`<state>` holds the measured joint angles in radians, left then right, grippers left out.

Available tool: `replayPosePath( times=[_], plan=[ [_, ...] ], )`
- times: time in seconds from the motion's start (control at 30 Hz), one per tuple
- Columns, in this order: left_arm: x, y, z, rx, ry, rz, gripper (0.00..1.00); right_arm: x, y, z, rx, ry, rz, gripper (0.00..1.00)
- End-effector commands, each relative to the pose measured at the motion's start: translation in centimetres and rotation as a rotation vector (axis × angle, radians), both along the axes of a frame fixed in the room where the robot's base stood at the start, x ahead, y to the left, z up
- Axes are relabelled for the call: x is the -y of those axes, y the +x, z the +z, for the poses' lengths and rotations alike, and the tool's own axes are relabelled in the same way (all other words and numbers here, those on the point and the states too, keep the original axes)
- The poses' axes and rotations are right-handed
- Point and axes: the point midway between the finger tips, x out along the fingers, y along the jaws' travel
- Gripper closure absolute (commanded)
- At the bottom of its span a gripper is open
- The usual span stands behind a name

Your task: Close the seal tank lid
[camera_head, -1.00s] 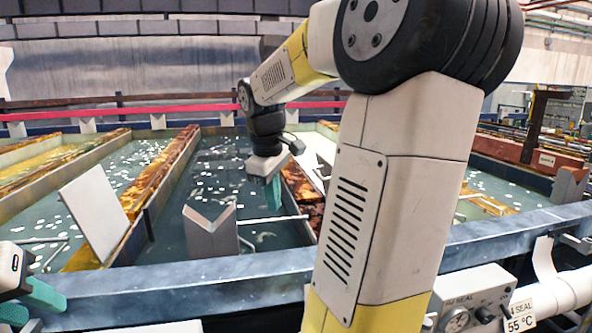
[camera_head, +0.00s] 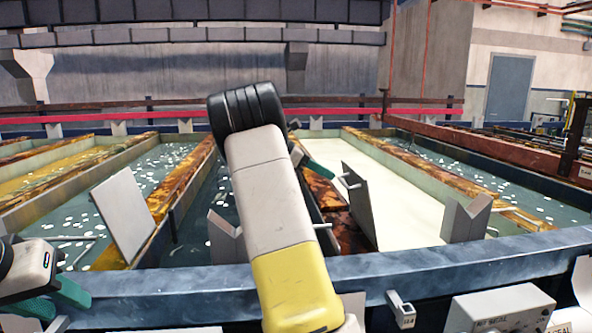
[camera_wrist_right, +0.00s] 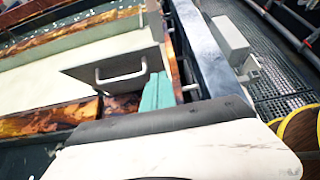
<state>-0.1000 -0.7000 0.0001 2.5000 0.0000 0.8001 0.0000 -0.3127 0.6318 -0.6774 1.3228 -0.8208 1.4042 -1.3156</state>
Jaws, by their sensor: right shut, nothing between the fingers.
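A grey upright panel (camera_head: 360,205) with a bar handle (camera_head: 350,181) stands tilted at the side of a tank with a smooth cream surface (camera_head: 395,195). I cannot tell for certain that this panel is the seal tank lid. The panel (camera_wrist_right: 110,66) and its handle (camera_wrist_right: 122,78) also show in the right wrist view. My right gripper (camera_head: 318,166) is shut and empty beside the panel, near its handle; its teal fingers (camera_wrist_right: 156,92) are together. Whether they touch the panel is unclear. My left gripper (camera_head: 66,306) is at the lower left, fingers apart, empty.
Another grey panel (camera_head: 124,215) leans at a tank on the left. Notched grey blocks (camera_head: 466,219) stand at the tank edge. A blue-grey rail (camera_head: 210,281) crosses the front, with a control box (camera_head: 490,308) before it. My right arm hides part of the middle tank.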

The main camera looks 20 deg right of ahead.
Motion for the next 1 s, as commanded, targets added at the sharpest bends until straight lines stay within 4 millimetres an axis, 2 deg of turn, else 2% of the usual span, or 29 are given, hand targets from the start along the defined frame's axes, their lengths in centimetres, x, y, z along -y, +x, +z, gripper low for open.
replayPosePath(
  times=[0.03, 0.27, 0.43, 0.6, 1.0],
  plan=[
    [0.0, 0.0, 0.0, 0.0, 0.0, 0.0, 0.64, 1.1, -0.5, -0.6, -0.002, 0.001, -0.004, 1.0],
    [0.0, 0.0, 0.0, 0.0, 0.0, 0.0, 0.64, 4.9, -1.7, -3.1, -0.001, 0.001, -0.003, 1.0],
    [0.0, 0.0, 0.0, 0.0, 0.0, 0.0, 0.64, 7.2, -2.3, -2.3, 0.003, 0.001, -0.002, 1.0],
    [0.0, 0.0, 0.0, 0.0, 0.0, 0.0, 0.64, 8.2, -2.6, -2.0, 0.002, 0.001, -0.001, 1.0],
    [0.0, 0.0, 0.0, 0.0, 0.0, 0.0, 0.64, 8.3, -2.7, -1.9, 0.003, 0.003, -0.001, 1.0]
  ],
)
